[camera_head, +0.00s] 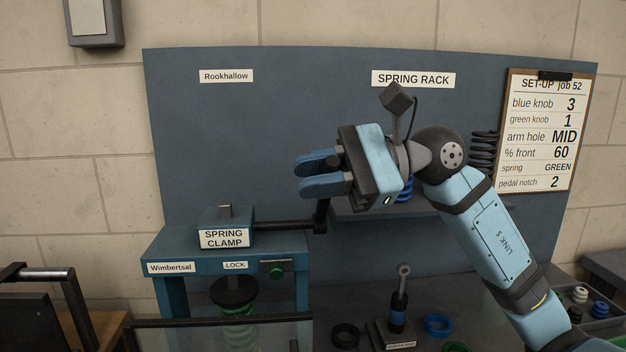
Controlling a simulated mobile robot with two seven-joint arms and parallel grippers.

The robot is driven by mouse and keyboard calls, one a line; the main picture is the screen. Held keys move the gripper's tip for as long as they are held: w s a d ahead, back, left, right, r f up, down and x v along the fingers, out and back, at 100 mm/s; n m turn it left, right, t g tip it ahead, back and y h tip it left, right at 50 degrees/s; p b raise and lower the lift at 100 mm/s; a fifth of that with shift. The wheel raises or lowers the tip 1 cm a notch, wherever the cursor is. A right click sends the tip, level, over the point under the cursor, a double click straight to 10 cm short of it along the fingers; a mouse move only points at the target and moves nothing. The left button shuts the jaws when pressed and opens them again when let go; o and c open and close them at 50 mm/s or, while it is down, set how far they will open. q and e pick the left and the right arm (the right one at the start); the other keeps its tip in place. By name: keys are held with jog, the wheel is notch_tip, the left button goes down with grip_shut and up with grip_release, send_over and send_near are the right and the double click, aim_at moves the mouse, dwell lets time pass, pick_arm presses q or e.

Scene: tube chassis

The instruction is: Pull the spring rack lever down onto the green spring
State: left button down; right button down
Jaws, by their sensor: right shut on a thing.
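The spring clamp (222,215) is a blue press with a dark lever (285,224) reaching right from its head. The lever ends in a short upright handle (321,213). The green spring (238,328) stands below a dark round plate (233,291) under the clamp's top, partly behind a clear panel. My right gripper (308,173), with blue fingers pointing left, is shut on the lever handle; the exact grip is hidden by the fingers. My left gripper is not in view.
The spring rack shelf (357,208) with a blue spring (405,190) and a dark spring (483,152) is partly behind my right arm. A set-up card (539,130) hangs at right, reading spring GREEN. Rings (437,325) and a small stand (398,318) occupy the bench below.

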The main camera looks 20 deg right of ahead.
jog(key=shift+s+a+f, duration=0.2)
jog(key=shift+s+f, duration=0.05)
jog(key=shift+f, duration=0.25)
jog(key=c, duration=1.1)
grip_release()
jog(key=shift+s+d, duration=0.1)
jog(key=shift+s, duration=0.05)
jog(key=shift+o, duration=0.2)
jog(key=shift+r, duration=0.2)
jog(key=shift+d+r, duration=0.1)
jog(key=b+v, duration=0.1)
jog(key=v, duration=1.2)
jog(key=shift+d, duration=0.35)
